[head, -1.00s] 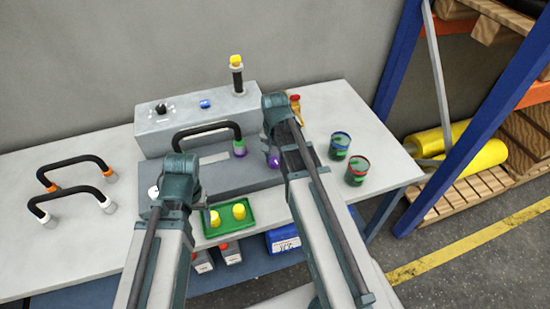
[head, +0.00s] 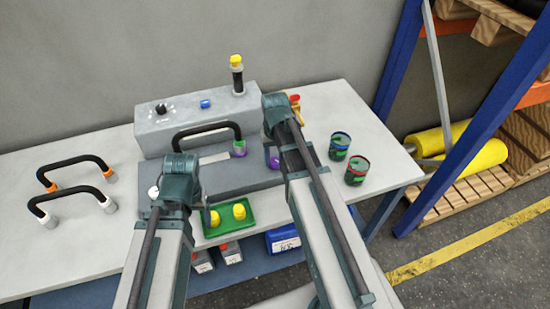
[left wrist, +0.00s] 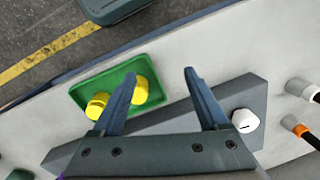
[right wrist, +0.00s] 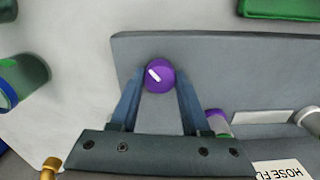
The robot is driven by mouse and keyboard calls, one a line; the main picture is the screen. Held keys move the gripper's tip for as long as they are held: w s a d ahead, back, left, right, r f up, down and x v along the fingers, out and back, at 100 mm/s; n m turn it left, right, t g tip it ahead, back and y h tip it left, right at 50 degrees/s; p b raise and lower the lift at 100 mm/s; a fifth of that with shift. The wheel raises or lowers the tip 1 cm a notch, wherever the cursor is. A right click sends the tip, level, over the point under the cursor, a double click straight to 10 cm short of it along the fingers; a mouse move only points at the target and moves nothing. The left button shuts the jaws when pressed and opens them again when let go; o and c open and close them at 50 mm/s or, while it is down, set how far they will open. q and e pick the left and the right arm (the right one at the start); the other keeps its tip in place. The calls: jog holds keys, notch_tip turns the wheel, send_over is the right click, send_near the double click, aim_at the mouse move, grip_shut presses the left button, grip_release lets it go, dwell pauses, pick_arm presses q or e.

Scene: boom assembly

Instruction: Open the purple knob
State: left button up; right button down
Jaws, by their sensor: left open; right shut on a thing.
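The purple knob (right wrist: 159,75) is round with a white mark across its face and sits on the grey block (right wrist: 250,60). The mark is slanted in the right wrist view. My right gripper (right wrist: 160,80) is shut on the knob, one finger on each side of it. In the head view the purple knob (head: 273,160) is partly hidden behind my right arm. My left gripper (left wrist: 160,75) is open and empty above the front of the table, near the green tray (left wrist: 72,97) and a white knob (left wrist: 245,121).
The tray holds yellow pieces (head: 239,211). A black hose with a green and purple end (head: 239,148) arches over the block. Two cans (head: 340,146) stand to the right. Two black hose handles (head: 70,163) lie at the left. A grey box (head: 195,125) stands behind.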

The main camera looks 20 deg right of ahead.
aim_at(275, 160)
dwell(0.5)
jog(key=shift+c, duration=1.8)
grip_release()
pick_arm(q)
jog(key=shift+r, duration=0.15)
pick_arm(e)
jog(key=shift+r, duration=0.15)
pick_arm(q)
notch_tip(275, 160, up, 14)
jog(key=p, duration=1.4)
jog(key=shift+f, duration=0.2)
pick_arm(e)
notch_tip(275, 160, up, 14)
jog(key=shift+f, duration=0.2)
